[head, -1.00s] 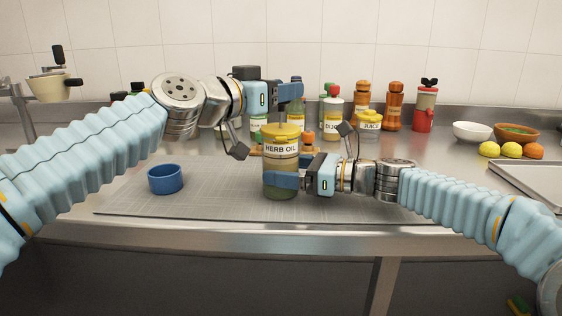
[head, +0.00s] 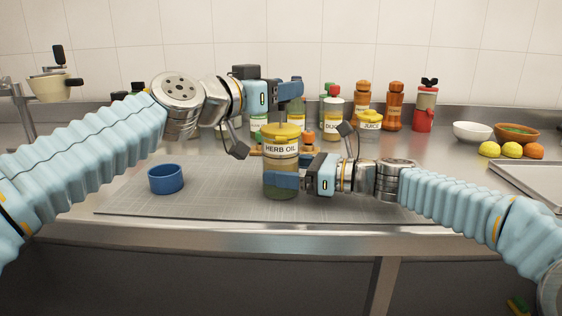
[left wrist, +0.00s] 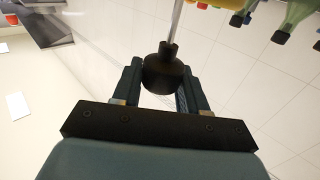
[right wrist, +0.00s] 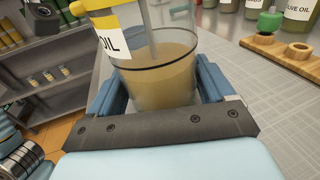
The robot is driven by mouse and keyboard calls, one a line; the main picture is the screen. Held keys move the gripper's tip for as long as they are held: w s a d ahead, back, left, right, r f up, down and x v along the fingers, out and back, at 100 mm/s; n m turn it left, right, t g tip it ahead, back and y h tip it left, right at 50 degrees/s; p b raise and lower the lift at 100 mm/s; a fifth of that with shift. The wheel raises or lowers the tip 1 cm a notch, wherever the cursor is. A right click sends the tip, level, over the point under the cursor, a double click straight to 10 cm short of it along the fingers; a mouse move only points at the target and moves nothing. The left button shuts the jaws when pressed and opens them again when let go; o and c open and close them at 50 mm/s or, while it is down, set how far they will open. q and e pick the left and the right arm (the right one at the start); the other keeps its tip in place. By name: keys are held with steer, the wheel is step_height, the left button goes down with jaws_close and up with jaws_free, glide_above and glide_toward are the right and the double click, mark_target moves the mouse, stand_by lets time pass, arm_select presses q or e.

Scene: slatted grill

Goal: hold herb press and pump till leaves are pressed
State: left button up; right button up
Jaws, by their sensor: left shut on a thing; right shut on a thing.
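The herb press (head: 281,160) is a clear jar with a yellow lid and a "HERB OIL" label, upright over the grey mat. My right gripper (head: 287,181) is shut around its lower body from the right. In the right wrist view the jar (right wrist: 160,78) sits between both fingers, with brownish liquid, a dark ring and a rod inside. My left gripper (head: 289,92) is above the lid. In the left wrist view it is shut on a black knob (left wrist: 168,72) at the end of a thin metal rod. The head view hides the knob. Separate leaves cannot be made out.
A blue cup (head: 165,179) stands on the grey mat (head: 220,205) at left. Behind the press are several bottles and jars, including a white bottle with a red cap (head: 333,112). Bowls, fruit and a metal tray (head: 530,181) are at right. The mat's front is clear.

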mark_target(280, 106)
arm_select(q)
steer(key=shift+f, duration=1.55)
steer(key=o, duration=1.1)
steer(key=shift+f, duration=0.1)
steer(key=shift+v, duration=3)
